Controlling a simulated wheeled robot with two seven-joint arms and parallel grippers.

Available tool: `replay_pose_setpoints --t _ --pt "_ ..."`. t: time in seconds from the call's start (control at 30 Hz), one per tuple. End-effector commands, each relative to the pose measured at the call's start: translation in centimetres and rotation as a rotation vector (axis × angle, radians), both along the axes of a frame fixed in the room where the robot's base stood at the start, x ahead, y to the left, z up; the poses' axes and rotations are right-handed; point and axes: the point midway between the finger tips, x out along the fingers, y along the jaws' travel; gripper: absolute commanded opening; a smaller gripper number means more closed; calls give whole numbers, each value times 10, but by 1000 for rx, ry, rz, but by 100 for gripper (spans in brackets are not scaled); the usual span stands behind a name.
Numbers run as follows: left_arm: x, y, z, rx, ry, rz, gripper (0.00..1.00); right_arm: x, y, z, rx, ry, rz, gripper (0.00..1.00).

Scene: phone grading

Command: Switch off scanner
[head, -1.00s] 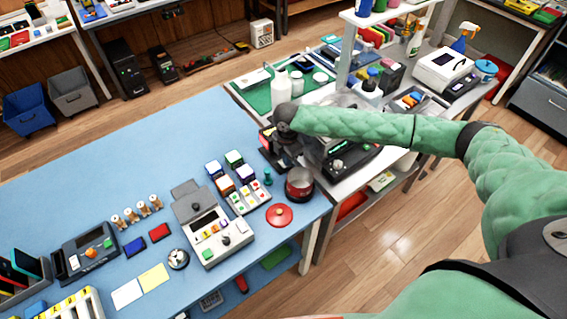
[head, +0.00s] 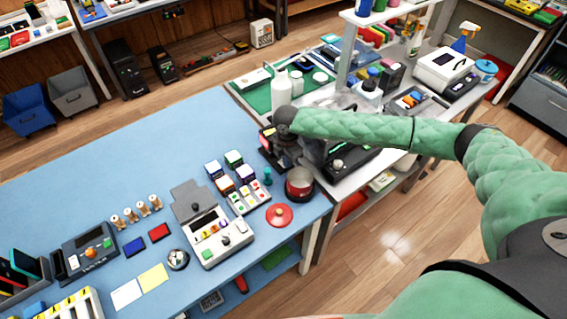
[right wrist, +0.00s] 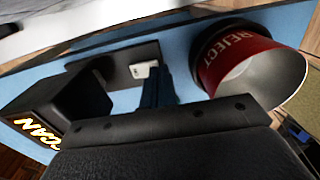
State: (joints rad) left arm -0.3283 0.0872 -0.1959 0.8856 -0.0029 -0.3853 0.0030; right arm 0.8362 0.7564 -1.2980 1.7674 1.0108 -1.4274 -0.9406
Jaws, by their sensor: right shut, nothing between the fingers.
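In the head view the scanner (head: 266,143) stands at the blue table's right edge, partly hidden by my right arm. A small white switch (right wrist: 143,70) sits on its black base. My right gripper (right wrist: 158,82) is shut and empty, its dark blue fingertips just right of the switch. I cannot tell if they touch it. In the head view the right gripper (head: 286,158) points down beside the scanner. My left gripper is out of view.
The red REJECT cup (right wrist: 250,62) stands close to the right of my fingers; it also shows in the head view (head: 299,184). The blue table's back left is clear.

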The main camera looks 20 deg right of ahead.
Motion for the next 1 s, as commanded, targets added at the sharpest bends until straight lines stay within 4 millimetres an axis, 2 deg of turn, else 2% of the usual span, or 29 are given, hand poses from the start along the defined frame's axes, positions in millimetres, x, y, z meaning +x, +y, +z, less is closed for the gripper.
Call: replay_pose_setpoints --t 0.6,0.87,1.0 --pt "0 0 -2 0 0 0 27 0 0 -7 0 1 0 0" --pt "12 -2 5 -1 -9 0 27 -1 -1 -8 -1 2 -1 0" --pt "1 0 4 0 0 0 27 -1 -1 -2 -1 2 -1 0"
